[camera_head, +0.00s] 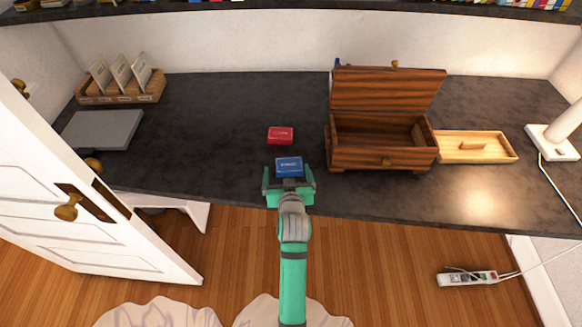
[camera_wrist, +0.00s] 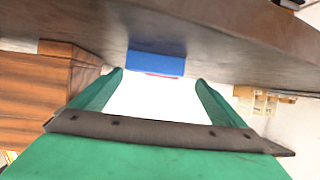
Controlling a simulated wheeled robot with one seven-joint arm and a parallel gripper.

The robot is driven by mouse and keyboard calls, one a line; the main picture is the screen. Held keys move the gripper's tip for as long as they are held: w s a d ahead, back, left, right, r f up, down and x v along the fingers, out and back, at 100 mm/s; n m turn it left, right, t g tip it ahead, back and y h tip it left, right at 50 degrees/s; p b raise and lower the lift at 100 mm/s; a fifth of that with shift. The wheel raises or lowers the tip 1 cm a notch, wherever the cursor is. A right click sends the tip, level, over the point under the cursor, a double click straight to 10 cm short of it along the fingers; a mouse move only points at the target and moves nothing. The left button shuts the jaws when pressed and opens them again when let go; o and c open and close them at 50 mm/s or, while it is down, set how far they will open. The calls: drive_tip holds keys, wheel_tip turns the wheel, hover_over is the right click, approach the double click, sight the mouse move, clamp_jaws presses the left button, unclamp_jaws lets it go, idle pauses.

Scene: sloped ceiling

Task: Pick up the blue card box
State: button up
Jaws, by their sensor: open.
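The blue card box (camera_head: 289,166) lies flat on the dark countertop (camera_head: 220,110) near its front edge. In the wrist view the blue card box (camera_wrist: 155,63) shows just beyond my fingertips, roughly centred between them. My gripper (camera_head: 289,177) is open and empty, at the front edge of the counter on the near side of the box. In the wrist view my gripper (camera_wrist: 160,78) has its two green fingers spread wider than the box. I cannot tell whether the fingertips reach beside it.
A red card box (camera_head: 280,135) lies just behind the blue one. A grey slab (camera_head: 102,130) and card holder (camera_head: 122,97) are at left. An open white door (camera_head: 75,205) stands front left.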

sight(288, 167)
drive_tip(key=w, duration=0.1)
drive_tip(key=w+f, duration=0.2)
drive_tip(key=w, duration=0.1)
drive_tip(key=shift+d, duration=0.35)
drive_tip(key=shift+w+a+f, duration=0.1)
drive_tip(key=shift+w+f, duration=0.05)
drive_tip(key=shift+w, duration=0.35)
drive_tip(key=shift+d, duration=0.35)
drive_tip(key=shift+a, duration=0.2)
drive_tip(key=c, duration=0.8)
drive_tip(key=shift+s+a, duration=0.15)
drive_tip(key=shift+a, duration=0.15)
drive_tip(key=c, duration=0.4)
